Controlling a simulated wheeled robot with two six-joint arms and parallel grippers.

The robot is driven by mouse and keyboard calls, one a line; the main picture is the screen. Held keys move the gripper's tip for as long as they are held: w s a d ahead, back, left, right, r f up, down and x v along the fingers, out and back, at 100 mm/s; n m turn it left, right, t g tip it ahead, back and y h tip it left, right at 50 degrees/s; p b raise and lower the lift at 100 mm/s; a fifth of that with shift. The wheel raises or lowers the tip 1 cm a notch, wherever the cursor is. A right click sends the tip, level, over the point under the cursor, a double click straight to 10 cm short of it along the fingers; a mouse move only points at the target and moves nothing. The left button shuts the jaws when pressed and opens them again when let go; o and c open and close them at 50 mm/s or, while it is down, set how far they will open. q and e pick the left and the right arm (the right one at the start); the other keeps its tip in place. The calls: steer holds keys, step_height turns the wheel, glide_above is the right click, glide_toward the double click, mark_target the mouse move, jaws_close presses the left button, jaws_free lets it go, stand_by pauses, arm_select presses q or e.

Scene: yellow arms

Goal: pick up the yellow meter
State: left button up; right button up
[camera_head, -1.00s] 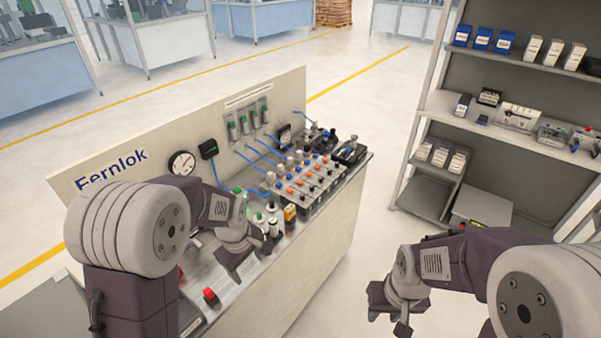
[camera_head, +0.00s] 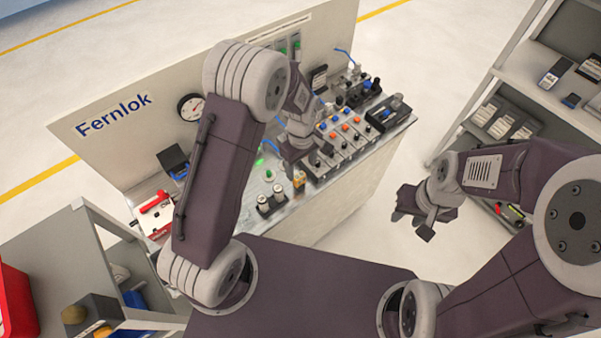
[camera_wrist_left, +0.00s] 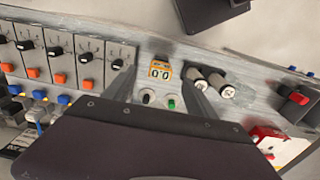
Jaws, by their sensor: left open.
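The yellow meter (camera_head: 299,181) stands at the front edge of the bench, just below my left gripper in the head view. In the left wrist view the meter (camera_wrist_left: 160,69) shows a display with digits. My left gripper (camera_head: 305,165) is open, and in the wrist view its two fingers (camera_wrist_left: 160,82) point toward the meter, one on each side of it in the picture. I cannot tell whether they touch it. My right gripper (camera_head: 425,226) hangs over the floor to the right, away from the bench; its jaw opening is unclear.
A row of grey control modules with knobs (camera_head: 345,140) stands right beside the meter. Two white-topped cylinders (camera_wrist_left: 219,84) stand close on its other side. The bench's back panel (camera_head: 150,105) carries a gauge (camera_head: 191,107). A shelf (camera_head: 500,90) stands at the right.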

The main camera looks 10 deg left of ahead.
mark_target(299, 181)
arm_select(q)
steer(key=shift+s+f, duration=0.1)
steer(key=shift+s, duration=0.15)
steer(key=f, duration=0.2)
steer(key=w+f, duration=0.1)
steer(key=f, duration=0.1)
steer(key=shift+w+d+f+p, duration=0.1)
steer(key=shift+w+d+p, duration=0.1)
steer(key=shift+p, duration=0.2)
steer(key=shift+s+a+f, duration=0.2)
steer(key=f, duration=0.1)
steer(key=f+p, duration=0.1)
steer(key=f, duration=0.2)
steer(key=shift+s+a+p, duration=0.3)
steer(key=shift+p, duration=0.05)
steer(key=shift+w+f, duration=0.25)
steer(key=shift+f, duration=0.1)
steer(key=shift+s+r, duration=0.1)
steer(key=shift+s, duration=0.05)
steer(key=c, duration=1.4)
jaws_close()
arm_select(e)
steer(key=shift+w+d+r, duration=0.1)
steer(key=shift+w+r, duration=0.05)
steer(key=shift+r, duration=0.45)
steer(key=shift+w+r, duration=0.1)
steer(key=shift+r, duration=0.45)
